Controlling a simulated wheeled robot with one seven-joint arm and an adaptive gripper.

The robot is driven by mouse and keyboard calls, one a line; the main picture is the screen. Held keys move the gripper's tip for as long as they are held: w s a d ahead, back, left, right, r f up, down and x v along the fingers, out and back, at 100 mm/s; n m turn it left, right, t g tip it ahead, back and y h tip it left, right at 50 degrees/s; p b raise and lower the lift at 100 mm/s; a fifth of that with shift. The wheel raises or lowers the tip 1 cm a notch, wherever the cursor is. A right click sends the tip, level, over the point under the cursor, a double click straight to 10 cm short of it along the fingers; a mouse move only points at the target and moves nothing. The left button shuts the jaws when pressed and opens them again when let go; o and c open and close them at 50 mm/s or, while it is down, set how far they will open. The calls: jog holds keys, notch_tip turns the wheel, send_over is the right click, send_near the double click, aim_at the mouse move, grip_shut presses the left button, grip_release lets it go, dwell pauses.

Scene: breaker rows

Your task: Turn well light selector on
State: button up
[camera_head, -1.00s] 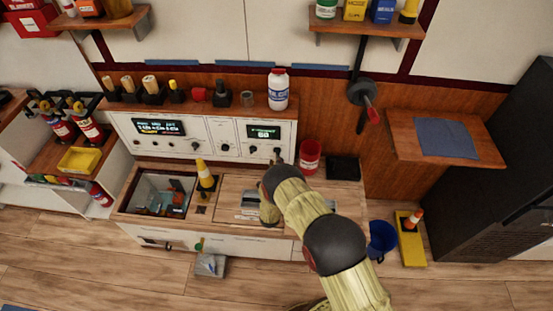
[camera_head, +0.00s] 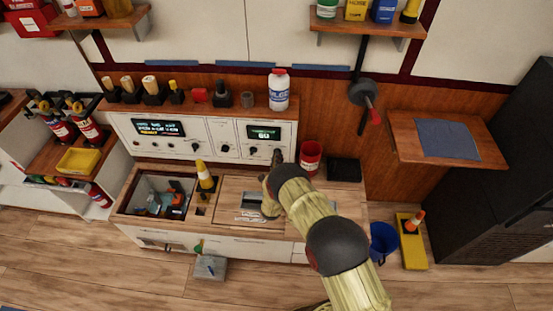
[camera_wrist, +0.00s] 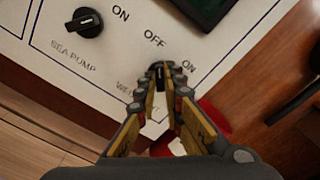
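The well light selector (camera_wrist: 160,78) is a small black knob at the panel's lower right corner in the wrist view. An OFF label stands above left of it and an ON label to its right. Its name label is partly covered by my fingers. My gripper (camera_wrist: 165,74) has its fingertips drawn close together with the knob between them. The knob's pointer direction is hard to tell. In the head view my gripper (camera_head: 277,158) is at the right end of the white control panel (camera_head: 215,148), and the selector is hidden there.
The sea pump knob (camera_wrist: 85,22) is left of my gripper. A red cup (camera_head: 310,157) and a black tray (camera_head: 343,169) stand just right of the panel. A white bottle (camera_head: 279,92) stands on the ledge above.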

grip_shut()
jog(key=shift+m, duration=0.4)
jog(key=shift+m+b, duration=3.6)
jog(key=shift+m, duration=3.8)
jog(key=shift+d+m, duration=0.1)
jog(key=shift+m, duration=0.2)
jog(key=o, duration=0.6)
grip_release()
jog(key=shift+c, duration=0.2)
